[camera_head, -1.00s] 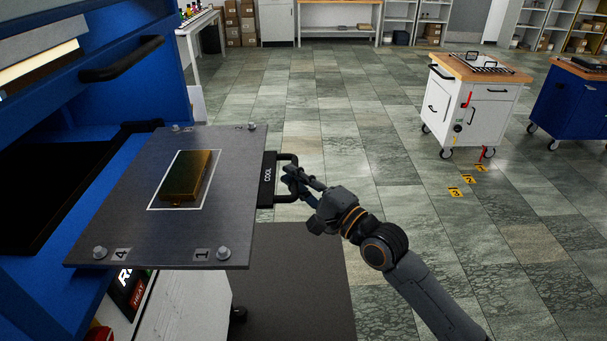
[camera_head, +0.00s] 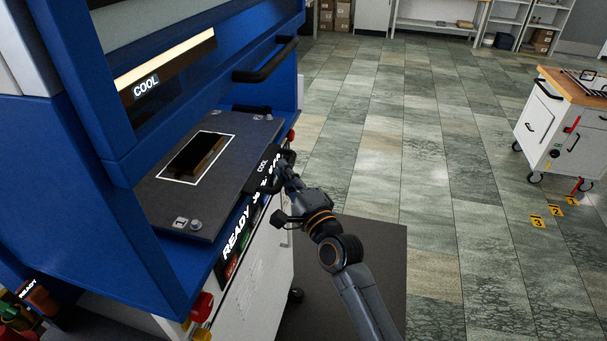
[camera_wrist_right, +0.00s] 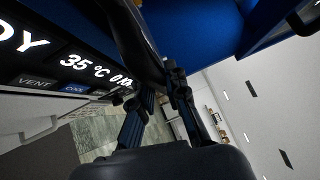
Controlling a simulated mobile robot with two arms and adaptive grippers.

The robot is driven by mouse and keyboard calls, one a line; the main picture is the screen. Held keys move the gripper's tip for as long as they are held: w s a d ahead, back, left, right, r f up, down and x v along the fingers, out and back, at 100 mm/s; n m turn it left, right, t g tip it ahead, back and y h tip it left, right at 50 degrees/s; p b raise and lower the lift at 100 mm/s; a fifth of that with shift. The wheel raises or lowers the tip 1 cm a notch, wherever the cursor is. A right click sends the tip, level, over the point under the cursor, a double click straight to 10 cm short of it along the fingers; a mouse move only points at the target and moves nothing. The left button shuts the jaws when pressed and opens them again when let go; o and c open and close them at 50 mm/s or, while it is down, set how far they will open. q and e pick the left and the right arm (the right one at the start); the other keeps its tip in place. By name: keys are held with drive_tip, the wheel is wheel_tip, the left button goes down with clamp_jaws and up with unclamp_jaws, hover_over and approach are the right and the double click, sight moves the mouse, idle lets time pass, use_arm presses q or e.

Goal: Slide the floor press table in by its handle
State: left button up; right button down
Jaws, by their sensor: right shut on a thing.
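The black table handle (camera_head: 287,160) is at the plate's right edge, beside the COOL label. My right gripper (camera_head: 284,172) is shut on the handle, partly hiding it. In the right wrist view the two fingers (camera_wrist_right: 155,95) close around a dark bar. My left gripper is not in view.
A second black handle (camera_head: 268,62) is on the blue press above the table. The front panel (camera_head: 245,215) reads READY. A red button (camera_head: 203,305) is at the lower front.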

drive_tip(key=shift+w+a, duration=0.2)
drive_tip(key=shift+a, duration=0.55)
drive_tip(key=c, duration=1.3)
unclamp_jaws()
drive_tip(key=shift+c, duration=0.2)
drive_tip(key=shift+d, duration=0.1)
drive_tip(key=v, duration=1.2)
drive_tip(key=shift+r, duration=0.1)
drive_tip(key=shift+c, duration=0.4)
